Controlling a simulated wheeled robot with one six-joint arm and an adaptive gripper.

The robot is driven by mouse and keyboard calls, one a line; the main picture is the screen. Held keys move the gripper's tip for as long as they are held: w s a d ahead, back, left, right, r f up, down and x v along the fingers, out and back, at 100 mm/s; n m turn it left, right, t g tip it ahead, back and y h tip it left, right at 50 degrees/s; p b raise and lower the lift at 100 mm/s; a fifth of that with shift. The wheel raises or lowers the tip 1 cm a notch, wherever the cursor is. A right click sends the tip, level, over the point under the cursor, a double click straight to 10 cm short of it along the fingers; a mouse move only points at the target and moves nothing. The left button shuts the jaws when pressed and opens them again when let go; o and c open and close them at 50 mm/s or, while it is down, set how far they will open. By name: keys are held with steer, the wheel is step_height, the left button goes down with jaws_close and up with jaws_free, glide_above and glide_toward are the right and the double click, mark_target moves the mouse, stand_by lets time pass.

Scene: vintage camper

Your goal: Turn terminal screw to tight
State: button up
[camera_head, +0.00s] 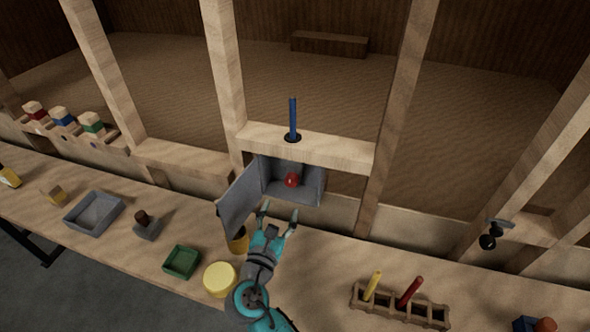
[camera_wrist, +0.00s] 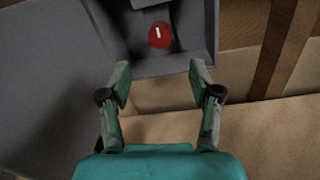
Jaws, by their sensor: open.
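The terminal screw is a red round knob (camera_head: 291,180) inside a grey open box (camera_head: 312,190) fixed below a wooden crosspiece. In the wrist view the red knob (camera_wrist: 159,35) shows a short white mark, close to upright, on its face. The box's grey door (camera_head: 239,199) stands swung open to the left. My gripper (camera_head: 278,212) is open and empty in front of the box, a little below it. In the wrist view its two fingertips (camera_wrist: 160,74) are spread apart, with the knob beyond and between them, not touched.
A blue rod (camera_head: 293,118) stands in a hole in the crosspiece above the box. A yellow round container (camera_head: 220,279), a green tray (camera_head: 182,262) and a rack (camera_head: 400,306) with yellow and red tools are on the bench. A wooden post rises right of the box.

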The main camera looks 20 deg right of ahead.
mark_target(290, 183)
steer(key=x, duration=1.1)
steer(key=shift+d, duration=0.1)
steer(key=c, duration=1.1)
